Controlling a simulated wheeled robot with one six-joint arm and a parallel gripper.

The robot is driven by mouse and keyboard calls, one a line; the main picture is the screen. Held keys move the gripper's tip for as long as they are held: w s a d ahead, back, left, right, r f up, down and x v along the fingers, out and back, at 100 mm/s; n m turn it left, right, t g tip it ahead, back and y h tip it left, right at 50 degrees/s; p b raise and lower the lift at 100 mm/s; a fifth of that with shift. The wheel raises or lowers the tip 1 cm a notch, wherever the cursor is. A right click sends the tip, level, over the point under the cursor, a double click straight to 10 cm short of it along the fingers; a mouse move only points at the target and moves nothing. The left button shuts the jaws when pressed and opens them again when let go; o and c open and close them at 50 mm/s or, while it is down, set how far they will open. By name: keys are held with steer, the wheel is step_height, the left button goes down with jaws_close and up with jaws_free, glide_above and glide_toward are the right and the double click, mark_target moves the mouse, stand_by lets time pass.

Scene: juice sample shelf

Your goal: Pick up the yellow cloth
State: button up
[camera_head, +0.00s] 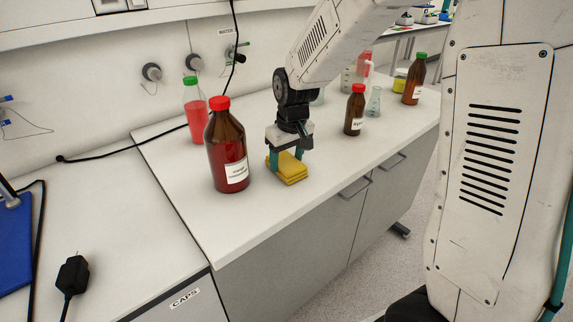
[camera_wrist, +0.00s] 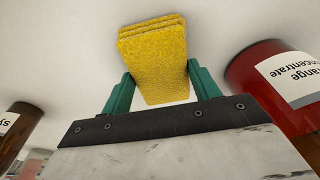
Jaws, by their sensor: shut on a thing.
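The yellow cloth (camera_head: 290,172) is a folded, layered stack on the white bench top, just right of the large brown bottle. My gripper (camera_head: 286,158) is over it, pointing down, with its green fingers on either side of the cloth. In the wrist view the yellow cloth (camera_wrist: 154,55) stands between the two green fingers of my gripper (camera_wrist: 155,90), which are shut on it. The cloth is at or very near the bench surface; I cannot tell whether it is lifted.
A large red-capped brown bottle (camera_head: 226,150) stands close left of my gripper, and shows in the wrist view (camera_wrist: 265,95). A green-capped red bottle (camera_head: 196,118) is behind it. A smaller brown bottle (camera_head: 354,115) and a flask (camera_head: 374,104) stand right. The front bench edge is clear.

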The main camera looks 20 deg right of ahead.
mark_target(285, 160)
steer(key=shift+r, duration=0.15)
steer(key=shift+r, duration=0.65)
step_height(285, 160, up, 2)
steer(key=shift+r, duration=0.15)
steer(key=s+a+r, duration=0.1)
steer(key=s+a, duration=0.2)
steer(key=s, duration=1.2)
steer(key=shift+s, duration=0.35)
steer(key=shift+a, duration=0.1)
steer(key=o, duration=0.3)
steer(key=shift+c, duration=1.1)
